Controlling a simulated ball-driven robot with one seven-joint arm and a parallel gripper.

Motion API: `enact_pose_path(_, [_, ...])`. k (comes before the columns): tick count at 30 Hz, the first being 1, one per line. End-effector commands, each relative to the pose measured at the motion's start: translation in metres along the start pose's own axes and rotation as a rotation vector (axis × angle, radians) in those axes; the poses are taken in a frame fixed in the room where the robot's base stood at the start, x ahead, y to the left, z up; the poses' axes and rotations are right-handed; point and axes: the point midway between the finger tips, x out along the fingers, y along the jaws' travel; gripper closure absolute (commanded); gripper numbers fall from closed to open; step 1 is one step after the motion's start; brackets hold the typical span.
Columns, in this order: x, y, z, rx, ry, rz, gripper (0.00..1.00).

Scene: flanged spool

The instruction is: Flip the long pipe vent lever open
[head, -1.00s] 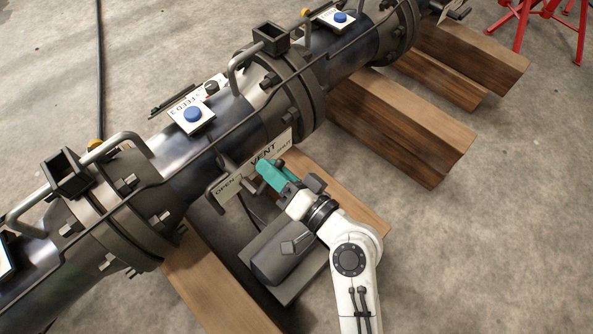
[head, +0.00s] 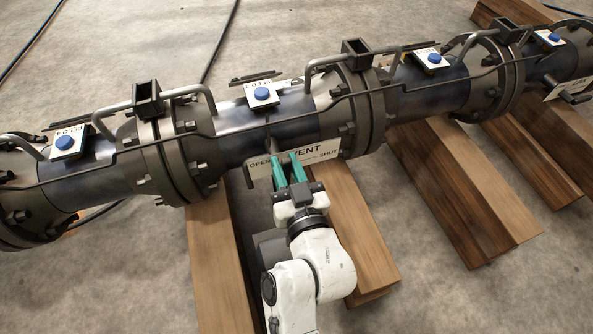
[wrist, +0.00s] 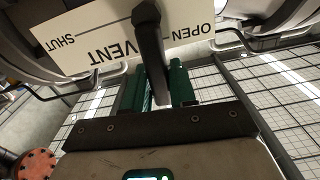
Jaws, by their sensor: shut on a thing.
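The white vent plate (head: 318,154) on the long pipe (head: 232,143) reads OPEN at its left end, VENT in the middle and SHUT at its right end in the head view. It also shows upside down in the wrist view (wrist: 108,36). The dark vent lever (wrist: 150,42) crosses the plate there, between the words VENT and OPEN, and runs down between my green fingers. My gripper (head: 287,160) is shut on the lever in front of the plate; it also shows in the wrist view (wrist: 160,82). The lever's tip is partly hidden between the fingers.
Wooden beams (head: 352,235) lie under the pipe on both sides of my arm. Flanges (head: 178,160) with bolts and bent handles (head: 365,55) stand out left and right of the plate. A dark stub (head: 248,176) stands by OPEN. Concrete floor is open at lower right.

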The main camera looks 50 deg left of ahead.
Motion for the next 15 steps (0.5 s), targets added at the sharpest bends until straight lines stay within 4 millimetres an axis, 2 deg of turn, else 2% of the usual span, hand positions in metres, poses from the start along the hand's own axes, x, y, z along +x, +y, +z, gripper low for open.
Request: enact_pose_path(15, [0.0, -0.0055, 0.002, -0.092, -0.004, 0.0, 1.0])
